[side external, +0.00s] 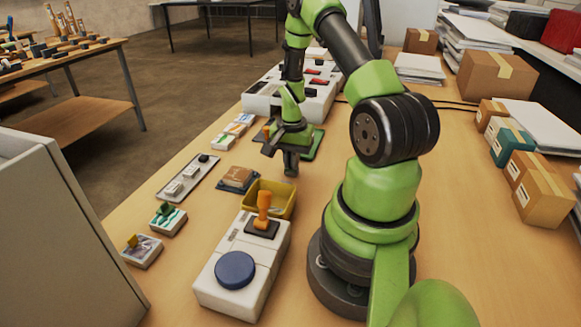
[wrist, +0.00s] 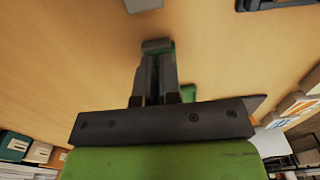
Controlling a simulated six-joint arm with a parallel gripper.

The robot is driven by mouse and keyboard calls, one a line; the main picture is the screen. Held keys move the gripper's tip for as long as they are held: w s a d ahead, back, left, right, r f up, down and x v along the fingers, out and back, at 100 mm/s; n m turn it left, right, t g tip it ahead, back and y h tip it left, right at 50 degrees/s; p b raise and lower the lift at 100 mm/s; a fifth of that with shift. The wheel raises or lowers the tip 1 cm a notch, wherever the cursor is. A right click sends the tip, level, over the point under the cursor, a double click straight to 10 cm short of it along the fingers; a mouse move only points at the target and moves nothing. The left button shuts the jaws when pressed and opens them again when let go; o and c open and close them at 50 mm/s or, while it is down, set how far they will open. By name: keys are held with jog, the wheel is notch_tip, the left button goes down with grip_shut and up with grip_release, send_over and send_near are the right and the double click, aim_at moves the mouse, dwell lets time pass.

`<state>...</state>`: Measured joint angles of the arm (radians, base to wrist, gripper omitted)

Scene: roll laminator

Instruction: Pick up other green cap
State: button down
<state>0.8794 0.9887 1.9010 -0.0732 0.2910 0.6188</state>
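My gripper (side external: 290,168) points down above the table near the far row of items in the side view. In the wrist view my gripper (wrist: 158,48) shows its two grey fingers close together. A sliver of green shows at the fingertips, but I cannot tell whether it is a cap or whether it is held. A small green piece (wrist: 188,93) shows beside the fingers, partly hidden by the gripper's dark bar. In the side view a flat green piece (side external: 314,146) lies behind my gripper. I cannot make out a green cap clearly.
A larger white panel (side external: 262,97) is behind. Small stamp blocks (side external: 168,220) line the left edge. Boxes (side external: 497,78) stand right.

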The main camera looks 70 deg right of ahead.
jog(key=shift+r, duration=2.05)
